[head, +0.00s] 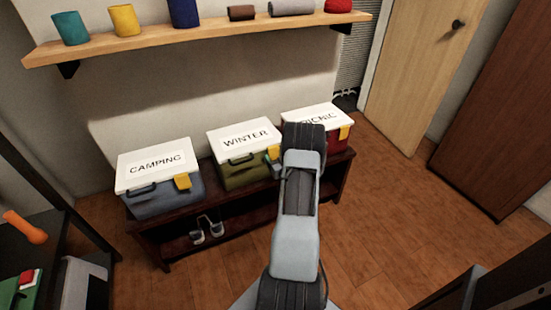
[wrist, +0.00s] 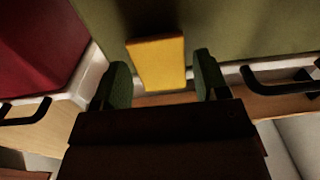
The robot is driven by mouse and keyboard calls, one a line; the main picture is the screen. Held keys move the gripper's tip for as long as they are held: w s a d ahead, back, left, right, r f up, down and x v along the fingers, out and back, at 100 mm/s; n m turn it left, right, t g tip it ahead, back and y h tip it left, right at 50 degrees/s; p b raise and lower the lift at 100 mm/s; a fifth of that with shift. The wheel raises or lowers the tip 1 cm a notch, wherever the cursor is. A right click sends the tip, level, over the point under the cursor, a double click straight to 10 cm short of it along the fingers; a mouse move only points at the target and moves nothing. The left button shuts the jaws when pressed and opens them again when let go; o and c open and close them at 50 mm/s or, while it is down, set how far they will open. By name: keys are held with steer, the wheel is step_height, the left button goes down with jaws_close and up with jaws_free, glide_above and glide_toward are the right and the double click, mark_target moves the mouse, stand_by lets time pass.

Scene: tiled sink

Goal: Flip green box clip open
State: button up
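The green box (head: 240,173) stands in the middle of a low bench under a white lid marked WINTER (head: 245,137). Its yellow clip (head: 274,153) is at the front right, partly hidden by my arm. In the wrist view, which looks upside down against the head view, the clip (wrist: 155,62) lies across the white lid rim and onto the green front. My gripper (wrist: 161,72) is open, with one dark green finger on each side of the clip and visible gaps between. I cannot tell whether the fingers touch the box.
A blue-grey CAMPING box (head: 168,197) stands to the left, and a red PICNIC box (head: 336,142) close on the right. The green box's black handle (wrist: 285,85) is near one finger. A shelf (head: 200,38) with several items hangs above. Floor in front is clear.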

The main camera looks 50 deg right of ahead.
steer(key=c, duration=0.7)
steer(key=f+t+b, duration=0.1)
steer(key=b, duration=0.2)
steer(key=shift+f+b, duration=0.1)
steer(key=shift+b, duration=0.3)
steer(key=shift+w+t+h+b, duration=0.1)
steer(key=shift+t+h+b, duration=0.35)
steer(key=shift+b, duration=0.8)
steer(key=shift+r+t+b, duration=0.2)
steer(key=shift+t+b, duration=0.15)
steer(key=shift+b, duration=0.05)
steer(key=shift+r, duration=0.1)
steer(key=o, duration=1)
steer(key=shift+c, duration=0.2)
